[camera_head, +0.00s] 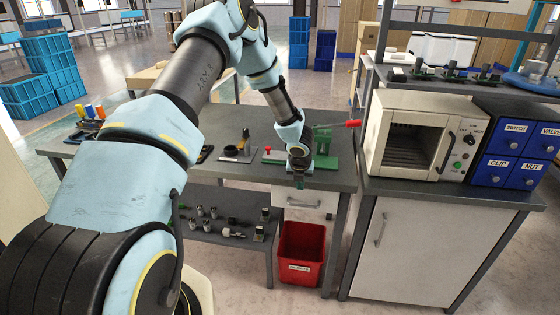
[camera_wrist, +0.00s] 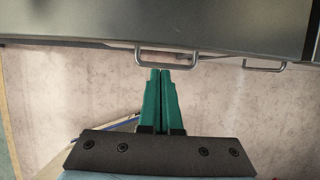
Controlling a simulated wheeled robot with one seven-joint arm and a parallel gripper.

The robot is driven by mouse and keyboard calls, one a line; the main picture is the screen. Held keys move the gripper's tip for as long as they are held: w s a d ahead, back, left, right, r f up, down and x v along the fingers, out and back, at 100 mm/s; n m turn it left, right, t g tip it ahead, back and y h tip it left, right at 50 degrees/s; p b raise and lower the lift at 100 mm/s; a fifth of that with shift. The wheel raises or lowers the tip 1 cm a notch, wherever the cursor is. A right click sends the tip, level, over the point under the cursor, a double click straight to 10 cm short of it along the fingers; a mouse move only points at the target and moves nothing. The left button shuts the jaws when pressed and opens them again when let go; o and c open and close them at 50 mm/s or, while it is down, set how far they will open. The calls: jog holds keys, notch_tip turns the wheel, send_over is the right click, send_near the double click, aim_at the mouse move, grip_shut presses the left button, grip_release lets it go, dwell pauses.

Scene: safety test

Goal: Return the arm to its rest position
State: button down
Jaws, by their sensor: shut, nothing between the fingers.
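My arm (camera_head: 190,75) reaches from the lower left, up and over, then down toward the front edge of the grey workbench (camera_head: 335,172). My gripper (camera_head: 299,182) points down at that edge, near the green fixture with the red handle. In the wrist view my gripper (camera_wrist: 160,72) shows two green fingers pressed together, with nothing between them. I cannot tell whether the fingertips touch anything.
A green press fixture (camera_head: 323,150) with a red handle stands by my gripper. A red bin (camera_head: 300,253) stands below on the floor. Blue crates (camera_head: 50,75) stand far left.

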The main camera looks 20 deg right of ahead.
jog(key=s+a+r+m+h+b, duration=0.1)
jog(key=s+a+r+m, duration=0.1)
jog(key=a+r+m, duration=1.35)
jog(key=s+a+r+m+g+y, duration=0.1)
jog(key=s+a+r+m, duration=0.2)
jog(key=s+a+m, duration=0.5)
jog(key=s+a+r+m+g+y, duration=0.1)
jog(key=s+a+r+m, duration=0.2)
jog(key=s+a+m, duration=0.5)
jog(key=shift+s+a+y+b, duration=0.3)
jog(key=shift+s+a+b, duration=0.25)
jog(key=shift+a, duration=0.25)
jog(key=shift+m, duration=0.25)
